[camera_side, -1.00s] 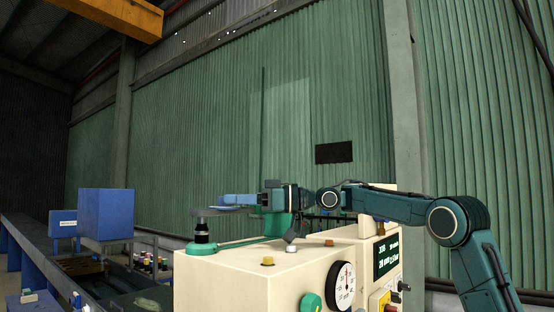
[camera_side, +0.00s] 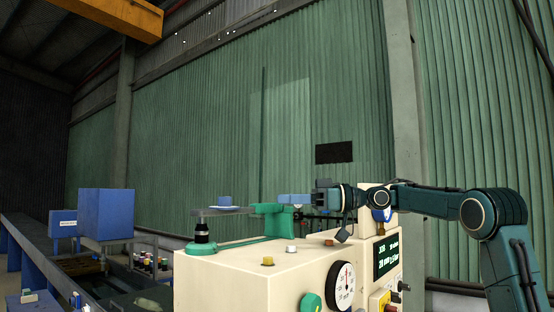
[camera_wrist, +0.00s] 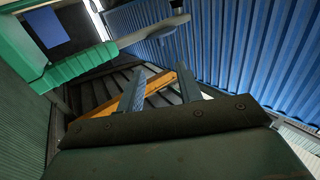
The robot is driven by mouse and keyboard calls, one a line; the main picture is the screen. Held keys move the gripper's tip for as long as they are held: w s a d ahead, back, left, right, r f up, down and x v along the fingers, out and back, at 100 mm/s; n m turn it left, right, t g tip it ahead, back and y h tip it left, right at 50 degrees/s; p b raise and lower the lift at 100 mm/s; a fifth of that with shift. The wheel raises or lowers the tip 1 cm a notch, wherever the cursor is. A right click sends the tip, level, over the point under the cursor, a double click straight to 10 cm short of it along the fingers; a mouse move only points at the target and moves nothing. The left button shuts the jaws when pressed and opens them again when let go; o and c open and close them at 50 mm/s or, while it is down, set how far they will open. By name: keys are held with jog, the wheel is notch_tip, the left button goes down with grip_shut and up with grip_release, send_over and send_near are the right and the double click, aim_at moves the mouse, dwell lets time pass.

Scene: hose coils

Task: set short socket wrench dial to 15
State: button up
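A tool with a green handle (camera_side: 273,209) and a grey bar (camera_side: 207,212) lies level above the cream machine. Its bar end is over a black post (camera_side: 201,233); it looks like the short socket wrench, and no dial numbers on it are readable. My gripper (camera_side: 281,199) is right of the block, above or beside the green handle. In the wrist view my gripper (camera_wrist: 160,69) has its two fingers apart and nothing between them. The green handle (camera_wrist: 75,66) and bar (camera_wrist: 150,31) lie beyond the fingers, upper left.
The cream machine (camera_side: 232,270) carries a round gauge (camera_side: 341,286) with a red needle pointing about up, a green knob (camera_side: 311,302) and a display (camera_side: 385,257). A blue box (camera_side: 106,214) stands left.

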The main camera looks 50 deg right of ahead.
jog(key=shift+s, duration=0.1)
jog(key=c, duration=0.8)
jog(key=shift+a+r+h, duration=0.15)
jog(key=shift+a+h, duration=0.15)
jog(key=shift+a, duration=0.15)
jog(key=s+a+n+t+h, duration=0.3)
jog(key=s+a+n+h, duration=0.3)
jog(key=a+n, duration=0.3)
jog(key=n+h, duration=0.1)
jog(key=n, duration=0.2)
jog(key=shift+f+t+h, duration=0.3)
jog(key=shift+f+t, duration=0.1)
